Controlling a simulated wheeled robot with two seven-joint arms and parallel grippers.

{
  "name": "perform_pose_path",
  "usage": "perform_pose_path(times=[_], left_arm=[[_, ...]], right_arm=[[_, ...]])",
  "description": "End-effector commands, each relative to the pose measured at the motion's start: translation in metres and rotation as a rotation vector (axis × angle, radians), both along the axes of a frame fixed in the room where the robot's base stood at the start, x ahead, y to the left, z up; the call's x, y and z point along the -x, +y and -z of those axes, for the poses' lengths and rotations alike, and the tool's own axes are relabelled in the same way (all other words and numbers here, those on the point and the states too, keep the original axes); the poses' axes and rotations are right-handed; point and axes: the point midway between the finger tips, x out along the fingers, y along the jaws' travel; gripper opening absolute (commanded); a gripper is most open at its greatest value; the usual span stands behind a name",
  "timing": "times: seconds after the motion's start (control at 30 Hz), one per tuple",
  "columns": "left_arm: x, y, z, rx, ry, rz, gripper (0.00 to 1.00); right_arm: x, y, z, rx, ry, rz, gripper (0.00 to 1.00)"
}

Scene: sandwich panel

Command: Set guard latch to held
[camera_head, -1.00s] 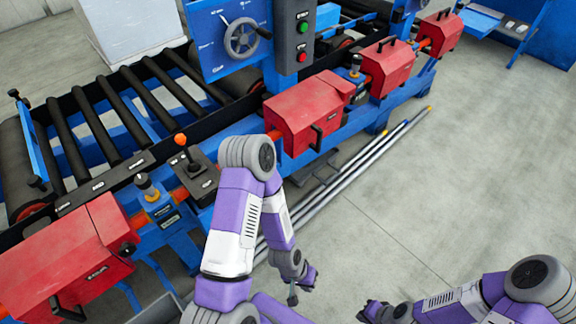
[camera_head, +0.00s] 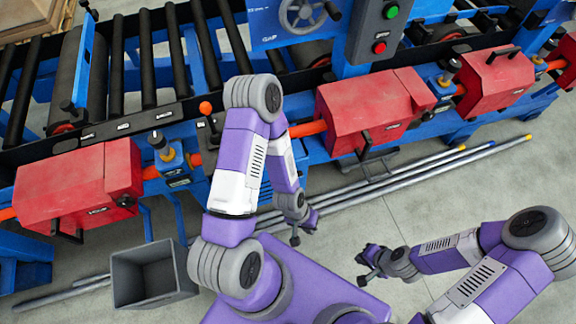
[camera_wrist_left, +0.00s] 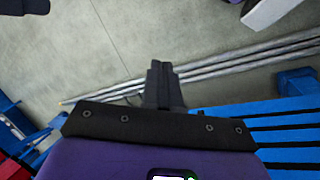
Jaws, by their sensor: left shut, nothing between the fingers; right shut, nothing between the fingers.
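The panel's labels are too small to read, so I cannot tell for sure which part is the guard latch. A black-knobbed plunger (camera_head: 158,141) stands upright on a blue bracket beside the left red guard (camera_head: 78,186). A similar plunger (camera_head: 447,72) stands between the middle red guard (camera_head: 368,110) and the right red guard (camera_head: 492,80). My left gripper (camera_head: 296,238) is shut and empty, hanging over the floor in front of the machine. Its closed fingers also show in the left wrist view (camera_wrist_left: 162,82). My right gripper (camera_head: 364,278) is shut and empty, farther right over the floor.
An orange-knobbed lever (camera_head: 206,110) stands partly behind my left arm. A handwheel (camera_head: 303,12) and a button box (camera_head: 374,35) are at the back. A grey bin (camera_head: 150,274) and long metal rods (camera_head: 400,181) lie on the floor. Floor at right is clear.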

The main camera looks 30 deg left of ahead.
Motion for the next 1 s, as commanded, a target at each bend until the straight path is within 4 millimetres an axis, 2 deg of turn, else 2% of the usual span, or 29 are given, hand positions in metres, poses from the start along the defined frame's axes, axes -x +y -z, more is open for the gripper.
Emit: perform_pose_path(times=[0.17,0.27,0.37,0.47,0.5,0.6,0.7,0.83,1.0], left_arm=[[-0.001,0.001,-0.001,-0.003,-0.002,0.007,0.00],[-0.009,0.012,-0.010,-0.039,-0.020,0.076,0.00],[-0.030,0.037,-0.034,-0.119,-0.054,0.237,0.00],[-0.058,0.070,-0.075,-0.213,-0.089,0.443,0.00],[-0.069,0.081,-0.095,-0.245,-0.101,0.522,0.00],[-0.092,0.106,-0.143,-0.305,-0.120,0.694,0.00],[-0.106,0.122,-0.183,-0.337,-0.131,0.819,0.00],[-0.113,0.132,-0.211,-0.350,-0.134,0.909,0.00],[-0.113,0.136,-0.216,-0.351,-0.132,0.933,0.00]], right_arm=[[0.000,0.000,-0.001,0.000,0.000,0.001,0.00],[0.000,0.000,-0.008,0.000,0.000,0.000,0.00],[0.000,0.000,-0.022,0.000,0.000,0.000,0.00],[0.000,0.000,-0.039,0.000,-0.001,0.000,0.00],[0.000,0.000,-0.046,0.000,-0.001,0.000,0.00],[0.000,0.000,-0.060,0.000,-0.001,0.000,0.00],[0.000,0.000,-0.069,0.000,-0.001,0.000,0.00],[-0.001,0.000,-0.074,0.000,-0.001,0.000,0.00],[0.000,0.000,-0.073,0.000,-0.001,0.000,0.00]])
